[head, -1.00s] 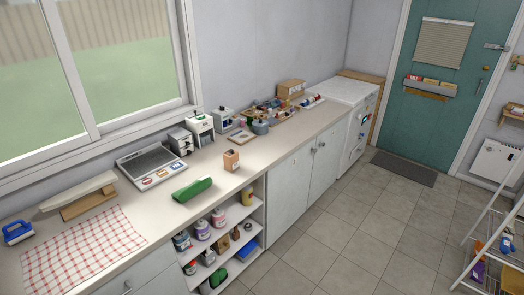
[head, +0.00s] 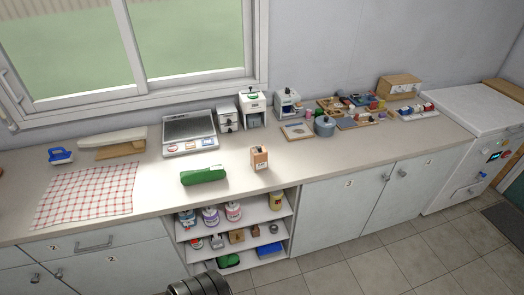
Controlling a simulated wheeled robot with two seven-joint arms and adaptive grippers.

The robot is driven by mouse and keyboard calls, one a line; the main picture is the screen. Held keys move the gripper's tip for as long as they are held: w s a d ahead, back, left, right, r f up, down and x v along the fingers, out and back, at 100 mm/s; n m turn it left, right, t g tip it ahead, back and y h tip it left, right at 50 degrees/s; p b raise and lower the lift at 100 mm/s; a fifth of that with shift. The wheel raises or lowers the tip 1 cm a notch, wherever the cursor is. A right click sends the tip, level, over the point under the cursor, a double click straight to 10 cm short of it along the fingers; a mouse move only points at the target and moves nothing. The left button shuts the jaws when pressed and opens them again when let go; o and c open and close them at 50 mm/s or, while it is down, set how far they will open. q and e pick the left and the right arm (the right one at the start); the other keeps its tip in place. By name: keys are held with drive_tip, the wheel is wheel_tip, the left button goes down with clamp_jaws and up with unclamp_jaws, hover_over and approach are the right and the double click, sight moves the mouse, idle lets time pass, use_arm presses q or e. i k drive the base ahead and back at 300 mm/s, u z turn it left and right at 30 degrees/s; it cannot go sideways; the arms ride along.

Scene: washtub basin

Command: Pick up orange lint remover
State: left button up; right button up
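I cannot pick out a clearly orange lint remover in the head view. A small tan-orange block-shaped item (head: 259,158) with a dark top stands upright on the counter (head: 320,165), right of a green rounded object (head: 203,175). I cannot tell whether it is the lint remover. Several small items crowd the back right of the counter, too small to identify. Neither gripper shows. A dark ribbed part, likely of my own arm, shows at the bottom edge.
A checked cloth (head: 88,195), a blue iron (head: 61,156) and a scale (head: 190,132) are on the counter. Open shelves (head: 283,238) below hold jars and boxes. A white machine (head: 468,140) stands at the right. Tiled floor (head: 400,255) is clear in front.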

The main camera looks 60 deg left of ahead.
sight(259, 159)
drive_tip(key=u, duration=0.65)
drive_tip(key=i, duration=0.9)
drive_tip(key=u, duration=1)
